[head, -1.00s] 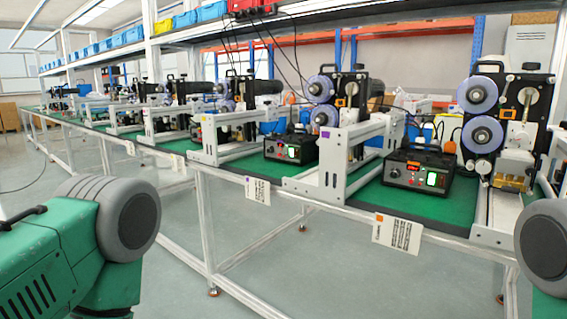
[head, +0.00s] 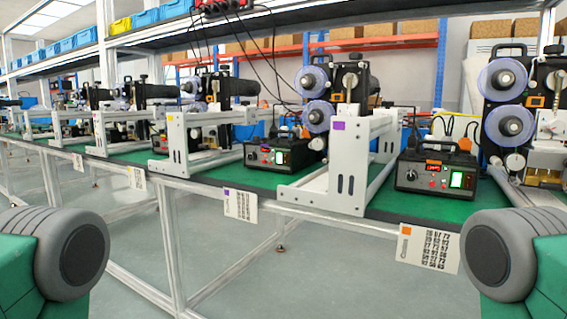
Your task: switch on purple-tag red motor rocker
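A purple tag (head: 338,126) is on the upright of a white frame (head: 350,185) near the middle of the bench. A card with a purple corner (head: 240,205) hangs on the bench edge to its left. A black control box (head: 304,146) stands left of that frame, with a red display, small controls and a green-lit switch (head: 280,157). A similar black box (head: 408,178) stands right of the frame, with a green-lit switch (head: 456,180). Individual red rockers are too small to make out. Neither gripper shows; only parts of my arms appear at the lower corners.
The long green-topped bench (head: 390,212) carries several similar machines with rollers (head: 505,78). An orange-marked card (head: 430,247) hangs on its front edge. Cables hang from the shelf above. The floor (head: 240,285) in front is clear.

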